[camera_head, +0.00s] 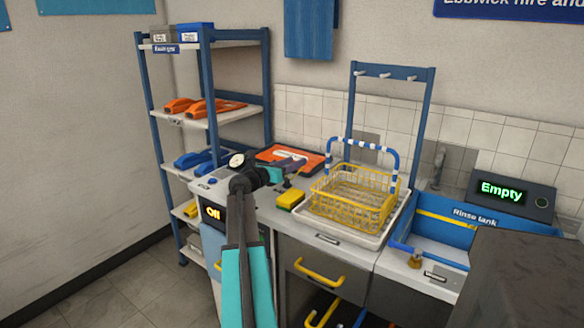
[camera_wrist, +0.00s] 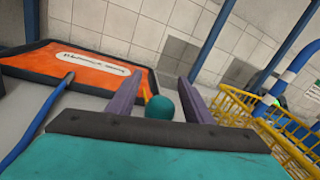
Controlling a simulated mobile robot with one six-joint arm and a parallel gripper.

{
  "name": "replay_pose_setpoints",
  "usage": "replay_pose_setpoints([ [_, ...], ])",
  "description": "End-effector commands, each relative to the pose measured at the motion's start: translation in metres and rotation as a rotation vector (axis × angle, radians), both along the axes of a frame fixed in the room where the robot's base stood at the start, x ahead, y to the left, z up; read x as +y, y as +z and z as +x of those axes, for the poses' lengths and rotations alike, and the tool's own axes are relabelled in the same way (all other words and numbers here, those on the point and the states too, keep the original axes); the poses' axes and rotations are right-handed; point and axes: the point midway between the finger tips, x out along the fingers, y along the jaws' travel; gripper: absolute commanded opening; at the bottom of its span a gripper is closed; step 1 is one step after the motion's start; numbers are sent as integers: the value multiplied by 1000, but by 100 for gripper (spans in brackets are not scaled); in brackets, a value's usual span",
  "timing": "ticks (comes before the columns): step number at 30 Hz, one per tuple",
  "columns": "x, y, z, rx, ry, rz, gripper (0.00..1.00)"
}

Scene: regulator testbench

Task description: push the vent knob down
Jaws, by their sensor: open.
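My gripper (camera_head: 298,164) reaches over the grey counter, in front of an orange mat. In the wrist view its two purple-grey fingers (camera_wrist: 160,80) stand apart. A dark teal round thing (camera_wrist: 159,107) shows between them, low in the picture; I cannot tell whether it is the vent knob or whether it touches a finger. A small orange piece (camera_wrist: 147,82) shows just behind it. A round white-faced gauge (camera_head: 237,160) shows beside my arm in the head view. My arm hides part of the counter there, and I cannot pick out the vent knob for certain.
The orange mat (camera_wrist: 75,70) lies beyond my gripper, with a blue hose (camera_wrist: 38,120) at left. A yellow wire basket (camera_head: 350,205) stands in a white tray to the right. A yellow block (camera_head: 290,200) sits between. A blue rinse tank (camera_head: 450,225) is farther right.

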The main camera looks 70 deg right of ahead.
Motion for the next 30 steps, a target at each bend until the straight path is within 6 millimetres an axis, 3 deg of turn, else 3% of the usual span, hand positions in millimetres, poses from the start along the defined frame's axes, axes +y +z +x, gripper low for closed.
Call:
replay_pose_setpoints([
  [4, 0, 22, 3, -3, 2, -2, 46],
  [30, 77, 26, -27, -1, 1, 0, 46],
])
